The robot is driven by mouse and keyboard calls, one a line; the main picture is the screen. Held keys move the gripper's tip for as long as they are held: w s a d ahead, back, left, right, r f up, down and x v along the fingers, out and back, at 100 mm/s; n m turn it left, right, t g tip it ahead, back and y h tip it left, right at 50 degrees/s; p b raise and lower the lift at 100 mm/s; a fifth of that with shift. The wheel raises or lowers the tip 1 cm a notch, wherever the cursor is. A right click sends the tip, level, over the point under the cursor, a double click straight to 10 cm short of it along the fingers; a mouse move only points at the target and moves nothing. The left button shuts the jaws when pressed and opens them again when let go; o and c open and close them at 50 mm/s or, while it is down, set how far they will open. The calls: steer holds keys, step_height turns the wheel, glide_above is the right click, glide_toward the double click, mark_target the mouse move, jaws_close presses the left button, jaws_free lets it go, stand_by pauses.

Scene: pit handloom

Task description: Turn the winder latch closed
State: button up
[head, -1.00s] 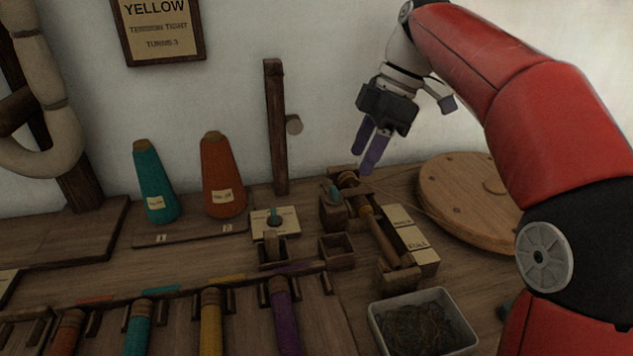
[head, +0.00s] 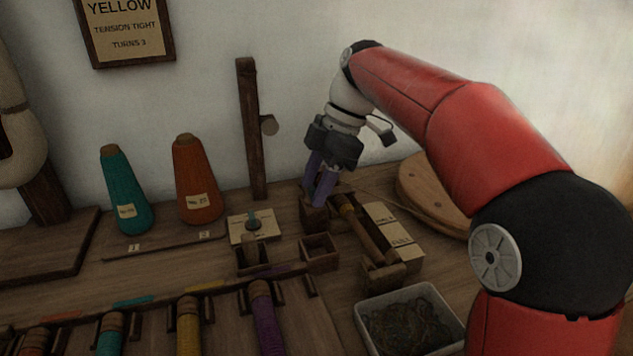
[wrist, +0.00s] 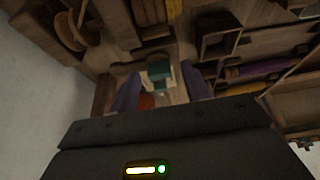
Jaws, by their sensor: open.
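The winder (head: 366,228) is a wooden frame with a horizontal spindle, right of centre in the head view. A wooden block (head: 313,218) stands at its back left. The teal winder latch (wrist: 160,72) shows between my fingers in the wrist view; in the head view my fingers hide it. My gripper (head: 316,200) points down over the block with its purple fingers apart. In the wrist view my gripper (wrist: 162,90) is open, one finger on each side of the latch. I cannot tell whether either finger touches it.
A small open wooden box (head: 320,252) and a card with a teal-handled dial (head: 252,226) stand left of the winder. A grey bin (head: 408,322) is in front. A round wooden disc (head: 425,195) lies to the right. A dark post (head: 250,130) stands behind.

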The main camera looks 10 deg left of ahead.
steer(key=shift+c, duration=0.5)
steer(key=c, duration=0.9)
steer(key=shift+m, duration=0.4)
steer(key=m, duration=0.1)
steer(key=m+t, duration=0.1)
steer(key=m, duration=0.1)
steer(key=shift+s+m+t+y, duration=0.15)
steer(key=shift+m+t+y, duration=0.15)
steer(key=m+t, duration=0.1)
steer(key=m, duration=0.3)
steer(key=shift+s+t, duration=0.1)
steer(key=shift+t, duration=0.3)
steer(key=m, duration=0.2)
steer(key=m+t+h, duration=0.1)
steer(key=m, duration=0.2)
steer(key=shift+s+r+t, duration=0.1)
steer(key=shift+t, duration=0.2)
steer(key=shift+a+m+t+h+p, duration=0.1)
steer(key=shift+m+t+h+p, duration=0.25)
steer(key=shift+m, duration=0.75)
steer(key=shift+a+m+t+h+p, duration=0.15)
steer(key=shift+m+h+p, duration=0.35)
steer(key=shift+m, duration=0.6)
steer(key=shift+d, duration=0.1)
